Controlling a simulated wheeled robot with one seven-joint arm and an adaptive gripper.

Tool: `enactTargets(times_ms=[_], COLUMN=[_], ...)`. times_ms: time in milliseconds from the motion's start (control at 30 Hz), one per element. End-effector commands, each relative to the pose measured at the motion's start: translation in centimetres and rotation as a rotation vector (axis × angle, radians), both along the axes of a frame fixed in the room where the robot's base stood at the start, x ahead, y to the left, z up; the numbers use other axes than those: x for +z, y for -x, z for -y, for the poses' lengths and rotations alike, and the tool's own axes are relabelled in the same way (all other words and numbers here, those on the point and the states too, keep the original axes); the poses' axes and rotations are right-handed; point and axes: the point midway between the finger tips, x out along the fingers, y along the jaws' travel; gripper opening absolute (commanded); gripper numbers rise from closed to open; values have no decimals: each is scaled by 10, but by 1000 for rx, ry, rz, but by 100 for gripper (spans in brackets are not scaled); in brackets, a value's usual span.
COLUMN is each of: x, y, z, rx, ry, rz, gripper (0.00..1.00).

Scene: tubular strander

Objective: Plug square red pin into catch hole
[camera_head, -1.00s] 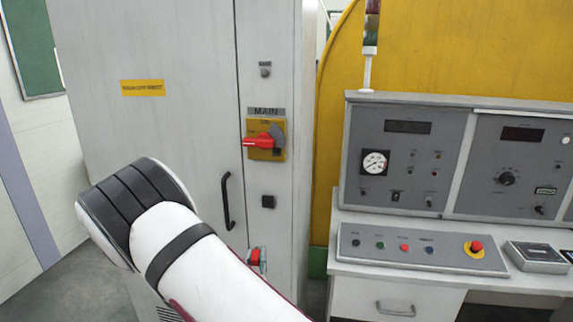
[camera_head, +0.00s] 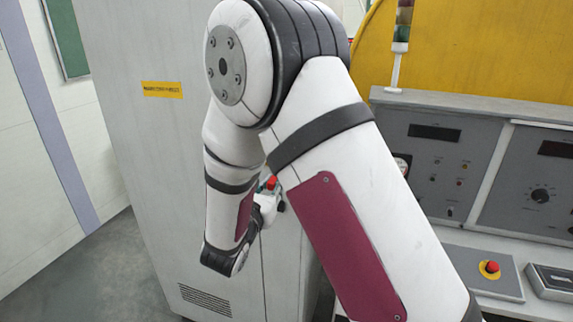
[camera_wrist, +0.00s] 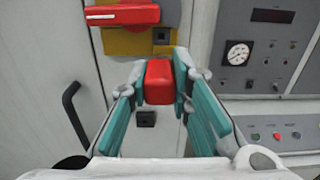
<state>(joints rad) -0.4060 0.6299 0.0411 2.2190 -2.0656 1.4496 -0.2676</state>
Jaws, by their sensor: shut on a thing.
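My gripper (camera_wrist: 158,84) is shut on the square red pin (camera_wrist: 158,80), with teal-padded fingers on both sides of it. The pin is in front of the grey cabinet and apart from it as far as I can tell. A dark square opening (camera_wrist: 161,35) shows in the yellow switch plate (camera_wrist: 125,42), above the pin in the wrist view. A small black square fitting (camera_wrist: 146,118) shows below the pin; I cannot tell which is the catch hole. In the head view my arm hides the switch plate, and a bit of red (camera_head: 271,183) shows at my gripper.
The red switch handle (camera_wrist: 122,14) juts out at the top of the wrist view. A black door handle (camera_wrist: 72,112) is at left. The control desk (camera_head: 490,283) with its red button (camera_head: 491,267) stands right of the cabinet (camera_head: 140,150).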

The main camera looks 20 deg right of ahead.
Motion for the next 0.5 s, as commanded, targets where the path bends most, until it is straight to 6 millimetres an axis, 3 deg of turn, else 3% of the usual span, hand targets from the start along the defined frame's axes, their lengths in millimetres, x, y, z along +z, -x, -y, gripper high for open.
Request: enactTargets(times_ms=[100,500], x=[12,12], y=[6,4], z=[-1,-1], rx=[-5,-5], ry=[1,1], rz=[1,0], gripper=[0,0])
